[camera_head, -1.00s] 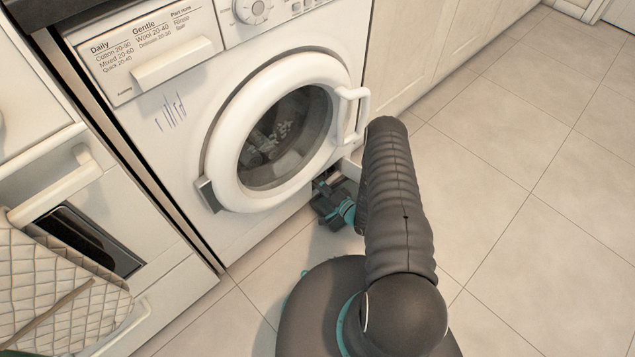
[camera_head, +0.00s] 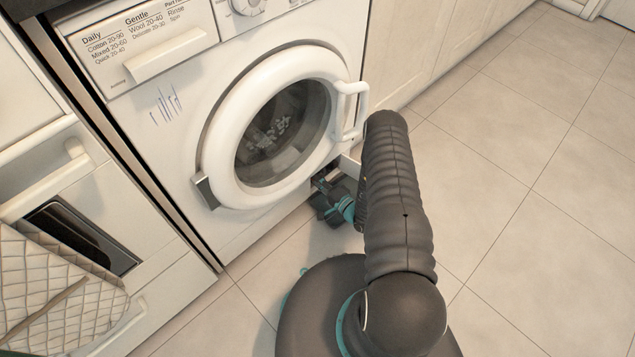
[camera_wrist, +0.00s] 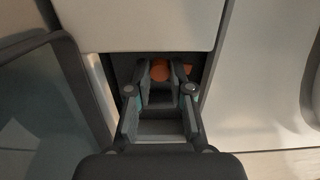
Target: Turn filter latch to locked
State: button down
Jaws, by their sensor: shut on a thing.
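The washing machine (camera_head: 160,165) has its filter opening (camera_head: 330,172) low at its right front corner, largely hidden by my arm. My gripper (camera_head: 333,187) reaches into that opening. In the wrist view, my gripper (camera_wrist: 161,82) is inside the dark recess, its fingers shut on an orange part, which looks like the filter latch (camera_wrist: 160,70). Another bit of orange shows just right of the fingers. The fingers hide most of the latch, so I cannot tell its turn angle.
The washer's round door (camera_head: 222,152) is closed, with its white handle (camera_head: 352,108) just above my arm. A drawer front with a quilted cloth (camera_head: 60,290) is at the left. The tiled floor (camera_head: 540,190) at the right is clear.

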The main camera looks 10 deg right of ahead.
jog(key=m+b, duration=0.2)
jog(key=m, duration=0.2)
jog(key=shift+f+m, duration=0.15)
jog(key=shift+m, duration=0.15)
jog(key=m+b, duration=0.2)
jog(key=m, duration=0.1)
jog(key=shift+m, duration=0.4)
jog(key=m+b, duration=0.1)
jog(key=m, duration=0.2)
jog(key=shift+b, duration=0.4)
jog(key=shift+m+b, duration=0.6)
jog(key=shift+m, duration=1.5)
jog(key=c, duration=1)
grip_release()
jog(key=shift+c, duration=0.2)
jog(key=shift+a, duration=0.1)
